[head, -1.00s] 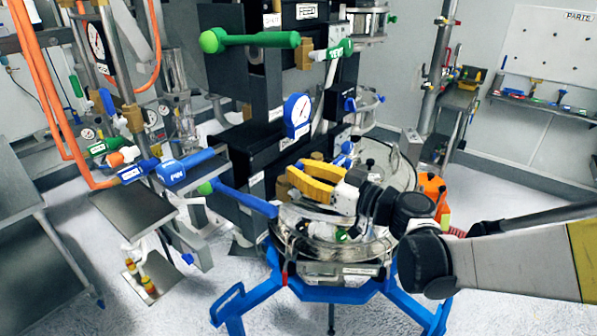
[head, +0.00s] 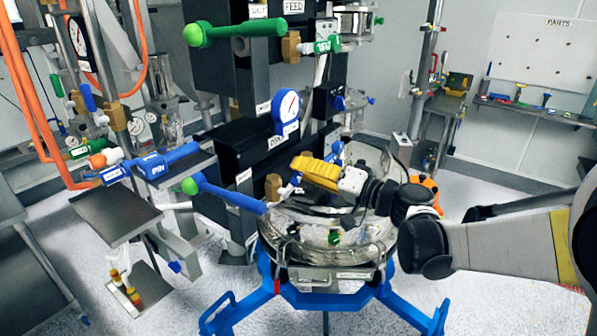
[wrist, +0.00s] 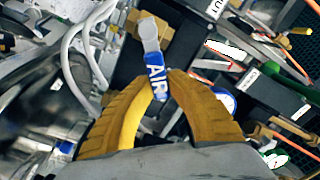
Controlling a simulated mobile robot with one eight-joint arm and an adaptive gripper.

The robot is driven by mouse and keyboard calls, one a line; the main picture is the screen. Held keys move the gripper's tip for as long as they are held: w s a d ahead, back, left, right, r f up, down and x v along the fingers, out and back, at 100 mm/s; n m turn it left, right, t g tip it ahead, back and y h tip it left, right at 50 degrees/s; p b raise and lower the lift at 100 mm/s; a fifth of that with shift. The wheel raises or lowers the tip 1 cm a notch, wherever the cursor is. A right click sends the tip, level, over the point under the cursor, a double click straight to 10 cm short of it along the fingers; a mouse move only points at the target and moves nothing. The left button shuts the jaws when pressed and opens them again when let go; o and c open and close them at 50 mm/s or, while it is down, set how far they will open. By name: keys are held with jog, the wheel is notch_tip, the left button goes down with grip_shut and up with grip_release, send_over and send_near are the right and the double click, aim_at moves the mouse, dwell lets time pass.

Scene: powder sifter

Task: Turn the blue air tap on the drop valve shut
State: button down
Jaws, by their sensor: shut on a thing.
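The blue air tap (wrist: 155,72) shows in the wrist view as a blue lever marked AIR with a grey end, beside a brass fitting and a black block. My gripper (wrist: 160,84) has its two yellow fingers closed on the blue part, one on each side. In the head view my gripper (head: 299,166) is above the glass vessel, beside the black valve stack. The small tap (head: 295,180) shows only partly there, by the fingertips. The grip itself is too small to judge in that view.
A round blue gauge (head: 287,108) stands just above my gripper. A long blue lever with a green knob (head: 232,196) reaches in from the left. The glass vessel (head: 325,235) on its blue stand (head: 325,298) lies below. A green handle (head: 240,33) is higher up.

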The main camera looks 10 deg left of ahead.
jog(key=shift+w+d+f+m+b, duration=0.1)
jog(key=shift+w+f+m+b, duration=0.1)
jog(key=shift+f+m+b, duration=0.75)
jog(key=shift+w+d+f+m+b, duration=0.15)
jog(key=shift+w+f+m, duration=0.2)
jog(key=shift+m, duration=1.25)
jog(key=shift+w+f+m+b, duration=0.1)
jog(key=shift+f+m+b, duration=0.55)
jog(key=shift+m, duration=0.6)
jog(key=shift+f, duration=0.15)
jog(key=c, duration=1.3)
grip_release()
jog(key=shift+a, duration=0.1)
jog(key=shift+d, duration=0.2)
jog(key=v, duration=1.1)
jog(key=shift+s+d, duration=0.2)
jog(key=shift+d, duration=0.1)
